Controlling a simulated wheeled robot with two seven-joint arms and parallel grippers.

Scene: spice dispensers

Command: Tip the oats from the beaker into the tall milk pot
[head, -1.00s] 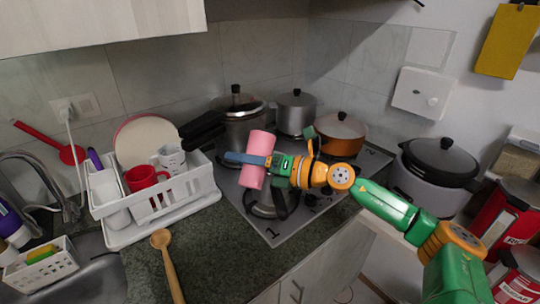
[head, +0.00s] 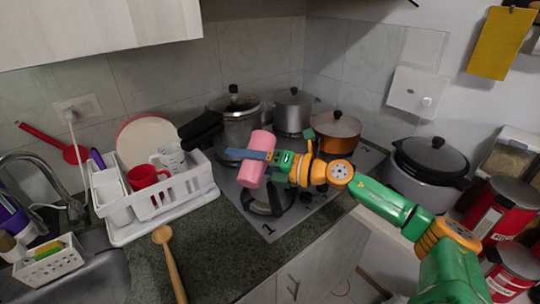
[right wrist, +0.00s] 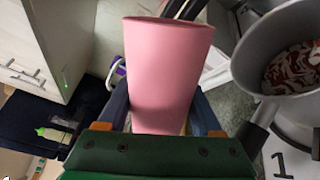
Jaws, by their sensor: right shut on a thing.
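The pink beaker (head: 254,172) is held over the front of the stove, leaning a little, with its top end toward the right. My right gripper (head: 258,156) is shut on it from the right side. In the right wrist view the beaker (right wrist: 168,70) stands between the fingers; its inside and any oats are hidden. A grey pot (right wrist: 246,62) with a black handle and reddish-white contents is to the right in that view, apart from the beaker; I take it for the milk pot. In the head view it is largely hidden around the front burner. My left gripper is out of view.
Behind the beaker stand a large lidded pot (head: 243,128), a steel pot (head: 293,115) and a copper-coloured pot (head: 337,136). A white dish rack (head: 165,204) is at the left. A wooden spoon (head: 171,262) lies on the counter in front.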

